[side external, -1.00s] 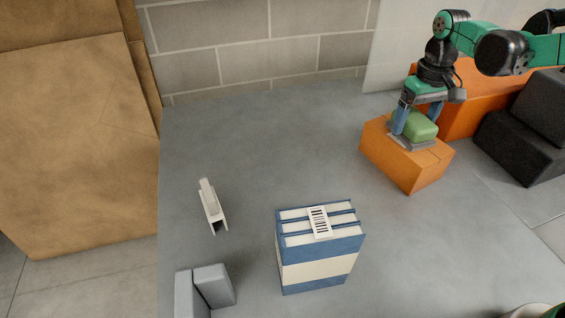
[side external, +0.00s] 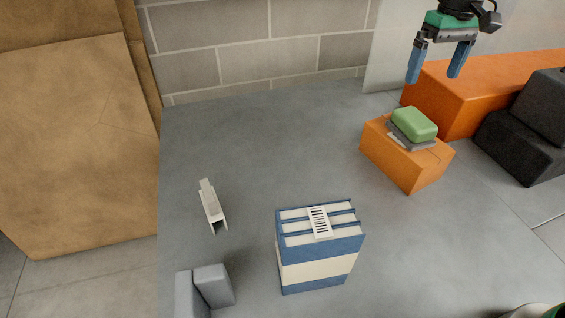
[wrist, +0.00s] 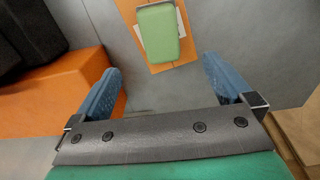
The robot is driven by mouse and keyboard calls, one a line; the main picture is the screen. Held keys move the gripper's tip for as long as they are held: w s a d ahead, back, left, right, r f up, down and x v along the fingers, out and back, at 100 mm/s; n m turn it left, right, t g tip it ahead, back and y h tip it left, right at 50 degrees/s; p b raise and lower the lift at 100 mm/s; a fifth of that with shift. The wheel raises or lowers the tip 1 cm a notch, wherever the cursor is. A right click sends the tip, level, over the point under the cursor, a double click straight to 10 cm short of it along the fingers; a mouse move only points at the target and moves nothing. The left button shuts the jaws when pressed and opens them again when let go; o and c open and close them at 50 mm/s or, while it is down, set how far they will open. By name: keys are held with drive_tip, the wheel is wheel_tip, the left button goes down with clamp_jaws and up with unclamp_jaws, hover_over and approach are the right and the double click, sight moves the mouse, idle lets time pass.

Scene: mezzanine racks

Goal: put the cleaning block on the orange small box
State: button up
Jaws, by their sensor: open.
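The green cleaning block (side external: 414,123) lies on a thin grey piece (side external: 404,139) on top of the small orange box (side external: 408,166). In the wrist view the green block (wrist: 158,34) shows at the top, over the orange box (wrist: 187,52). My gripper (side external: 434,78) is open and empty, above and apart from the block. In the wrist view its two blue fingers (wrist: 168,85) are spread with nothing between them.
A larger orange box (side external: 465,95) and black blocks (side external: 530,130) stand right of the small box. A blue and white bundle (side external: 320,260), a small white holder (side external: 212,208) and grey bookend-like pieces (side external: 205,288) stand nearer the front.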

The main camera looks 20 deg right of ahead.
drive_tip(key=s+a+f+t, duration=0.1)
drive_tip(key=s+f+t, duration=0.1)
drive_tip(key=s, duration=0.4)
drive_tip(key=s+a+f+t, duration=0.2)
drive_tip(key=s+f+t, duration=0.1)
drive_tip(key=s+t, duration=0.2)
drive_tip(key=shift+s, duration=0.65)
drive_tip(key=shift+f, duration=0.1)
